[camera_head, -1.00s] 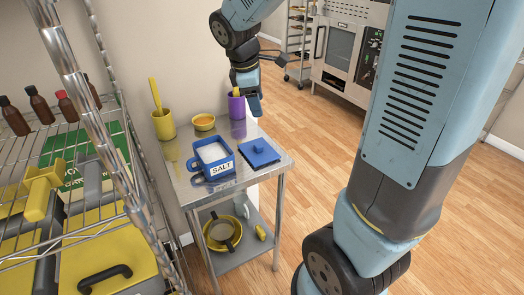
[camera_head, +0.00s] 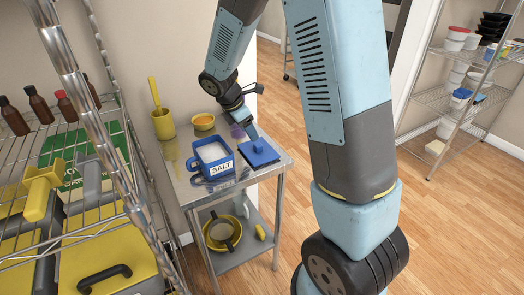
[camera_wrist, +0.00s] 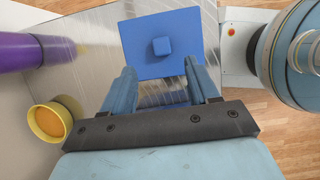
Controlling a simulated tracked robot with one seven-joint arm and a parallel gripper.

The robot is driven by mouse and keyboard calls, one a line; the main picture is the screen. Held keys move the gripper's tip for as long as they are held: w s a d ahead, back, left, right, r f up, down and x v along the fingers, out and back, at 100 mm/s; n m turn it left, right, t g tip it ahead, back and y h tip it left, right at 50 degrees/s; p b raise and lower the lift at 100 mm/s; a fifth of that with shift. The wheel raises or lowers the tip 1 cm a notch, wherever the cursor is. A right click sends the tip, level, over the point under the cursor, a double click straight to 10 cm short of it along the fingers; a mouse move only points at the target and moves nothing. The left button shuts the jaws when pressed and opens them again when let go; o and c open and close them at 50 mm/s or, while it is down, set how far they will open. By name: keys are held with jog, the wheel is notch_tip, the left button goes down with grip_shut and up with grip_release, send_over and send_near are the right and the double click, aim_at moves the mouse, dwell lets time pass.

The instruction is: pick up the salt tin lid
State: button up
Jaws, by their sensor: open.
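The salt tin lid (camera_head: 259,154) is a flat blue square with a small block knob. It lies on the steel table (camera_head: 187,197), right of the blue salt tin (camera_head: 211,158), which is open and labelled SALT. In the wrist view the lid (camera_wrist: 140,50) is ahead of my gripper (camera_wrist: 160,76), its knob centred between the two fingers but beyond their tips. My gripper is open and empty. In the head view my gripper (camera_head: 251,134) is just behind and above the lid; its fingertips are partly hard to make out there.
A small yellow bowl (camera_head: 203,122) and a yellow utensil pot (camera_head: 163,124) stand at the table's back. A wire rack (camera_head: 95,110) stands at the left.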

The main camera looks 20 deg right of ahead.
aim_at(257, 144)
jog(key=shift+x, duration=3.55)
jog(key=shift+a, duration=0.1)
grip_shut()
jog(key=shift+r, duration=0.1)
jog(key=shift+r, duration=0.35)
notch_tip(257, 144, up, 3)
jog(key=shift+w+f, duration=0.1)
jog(key=shift+f, duration=0.15)
jog(key=s+a+r, duration=0.7)
jog(key=s+r, duration=0.2)
jog(key=s, duration=0.3)
jog(key=shift+a+r, duration=0.3)
jog(key=shift+a, duration=0.1)
